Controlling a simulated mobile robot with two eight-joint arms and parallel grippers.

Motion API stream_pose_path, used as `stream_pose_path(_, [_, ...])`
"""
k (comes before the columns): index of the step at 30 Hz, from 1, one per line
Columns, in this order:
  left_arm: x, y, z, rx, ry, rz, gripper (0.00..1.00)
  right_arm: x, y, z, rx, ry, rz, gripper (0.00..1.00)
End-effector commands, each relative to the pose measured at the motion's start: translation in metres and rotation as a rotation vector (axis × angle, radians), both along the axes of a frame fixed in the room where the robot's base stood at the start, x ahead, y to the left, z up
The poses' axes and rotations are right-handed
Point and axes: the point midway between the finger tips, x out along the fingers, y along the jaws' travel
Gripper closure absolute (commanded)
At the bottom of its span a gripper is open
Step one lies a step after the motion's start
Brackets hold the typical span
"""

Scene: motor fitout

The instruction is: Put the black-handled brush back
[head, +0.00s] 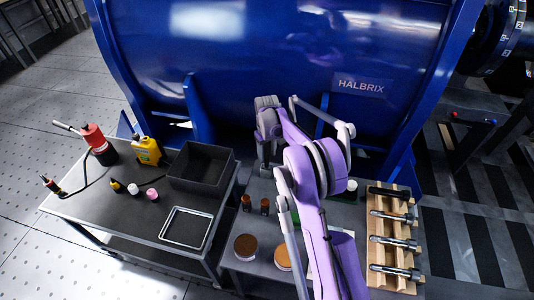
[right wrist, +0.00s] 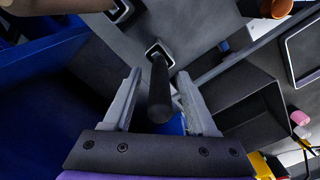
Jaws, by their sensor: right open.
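A black cylindrical handle (right wrist: 158,90), which looks like the brush's, stands between the fingers of my right gripper (right wrist: 157,88) in the right wrist view. The fingers are open, with a gap on each side of the handle. The handle's far end is at a square, light-rimmed socket (right wrist: 158,50); its bristles are not visible. A second similar socket (right wrist: 121,11) is close by. In the head view my right gripper (head: 265,164) points down at the back of the table, and my purple arm hides much of that area. My left gripper is not in view.
A black open box (head: 202,168) and a shallow metal tray (head: 186,228) are left of my arm. A wooden rack (head: 394,251) with several tools is at the right. The large blue housing (head: 300,60) stands close behind. Two round brown-topped items are near the front.

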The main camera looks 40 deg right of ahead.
Motion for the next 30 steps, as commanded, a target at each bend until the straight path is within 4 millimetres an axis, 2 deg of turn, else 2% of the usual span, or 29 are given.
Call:
stream_pose_path(15, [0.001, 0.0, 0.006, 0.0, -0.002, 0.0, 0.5, 0.0, 0.0, 0.1, 0.0, 0.0, -0.001, 0.42])
stream_pose_path(19, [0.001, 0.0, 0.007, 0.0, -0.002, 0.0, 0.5, 0.0, 0.0, 0.114, 0.0, 0.0, -0.001, 0.42])
stream_pose_path(25, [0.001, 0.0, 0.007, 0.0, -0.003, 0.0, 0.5, -0.001, 0.001, 0.121, 0.0, -0.001, 0.0, 0.42])
stream_pose_path(28, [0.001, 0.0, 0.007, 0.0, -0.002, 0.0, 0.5, -0.005, 0.014, 0.127, -0.005, -0.012, 0.007, 0.42])
stream_pose_path(30, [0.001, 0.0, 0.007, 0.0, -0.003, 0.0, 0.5, -0.012, 0.031, 0.137, -0.013, -0.03, 0.013, 0.42])
